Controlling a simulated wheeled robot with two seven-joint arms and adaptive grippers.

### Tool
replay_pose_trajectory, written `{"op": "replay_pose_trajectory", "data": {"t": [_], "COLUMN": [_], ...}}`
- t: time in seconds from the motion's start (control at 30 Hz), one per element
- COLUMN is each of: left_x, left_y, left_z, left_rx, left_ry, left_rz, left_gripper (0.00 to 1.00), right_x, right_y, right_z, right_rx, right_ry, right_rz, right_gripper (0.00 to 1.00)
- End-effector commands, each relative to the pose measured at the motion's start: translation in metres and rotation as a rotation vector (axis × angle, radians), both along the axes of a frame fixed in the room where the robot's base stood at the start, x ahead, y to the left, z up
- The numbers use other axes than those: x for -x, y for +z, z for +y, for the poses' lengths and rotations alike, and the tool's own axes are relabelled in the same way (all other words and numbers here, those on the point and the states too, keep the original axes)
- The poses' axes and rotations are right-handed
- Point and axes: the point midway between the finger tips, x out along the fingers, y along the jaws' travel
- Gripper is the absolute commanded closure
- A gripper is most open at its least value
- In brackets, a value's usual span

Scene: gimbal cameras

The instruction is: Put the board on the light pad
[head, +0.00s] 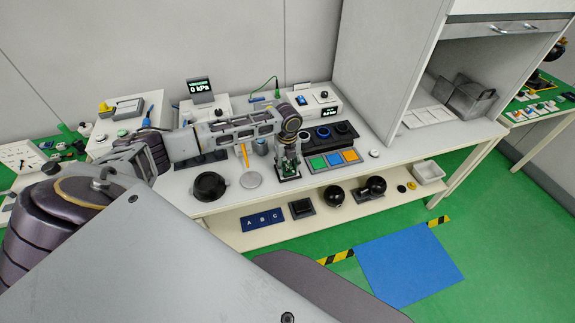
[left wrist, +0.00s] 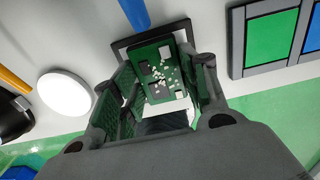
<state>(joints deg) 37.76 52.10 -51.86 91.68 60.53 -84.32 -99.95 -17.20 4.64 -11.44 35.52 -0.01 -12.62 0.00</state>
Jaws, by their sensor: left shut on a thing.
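The board (left wrist: 158,72) is a small green circuit board with grey chips and pale specks, seen in the left wrist view. My left gripper (head: 288,168) is shut on it, with a green-lined finger on each side. A dark-framed pad with a pale surface (left wrist: 122,50), which looks like the light pad, lies on the bench right behind and below the board. Its dark edge also shows under the gripper in the head view (head: 289,179). I cannot tell whether the board touches it. My right gripper is not in view.
A pale round disc (head: 251,180) and a black bowl (head: 208,187) stand left of the gripper. The lower shelf holds several items.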

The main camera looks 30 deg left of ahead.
Motion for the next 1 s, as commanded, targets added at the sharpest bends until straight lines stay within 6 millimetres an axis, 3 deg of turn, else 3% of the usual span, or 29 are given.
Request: {"op": "replay_pose_trajectory", "data": {"t": [0.23,0.27,0.43,1.0], "left_x": [0.000,0.000,0.000,-0.001], "left_y": [-0.002,-0.003,-0.002,0.008], "left_z": [0.000,0.000,0.000,0.000], "left_rx": [0.000,0.000,0.000,0.000], "left_ry": [0.000,0.000,0.000,0.000], "left_rz": [0.000,0.000,0.000,-0.001], "left_gripper": [0.78,0.55,0.34,0.34], "right_x": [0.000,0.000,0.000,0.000], "right_y": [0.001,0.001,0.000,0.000], "right_z": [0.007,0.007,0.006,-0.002], "right_rx": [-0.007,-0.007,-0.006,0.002], "right_ry": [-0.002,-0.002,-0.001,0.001], "right_rz": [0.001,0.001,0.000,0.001], "right_gripper": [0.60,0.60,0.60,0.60]}}
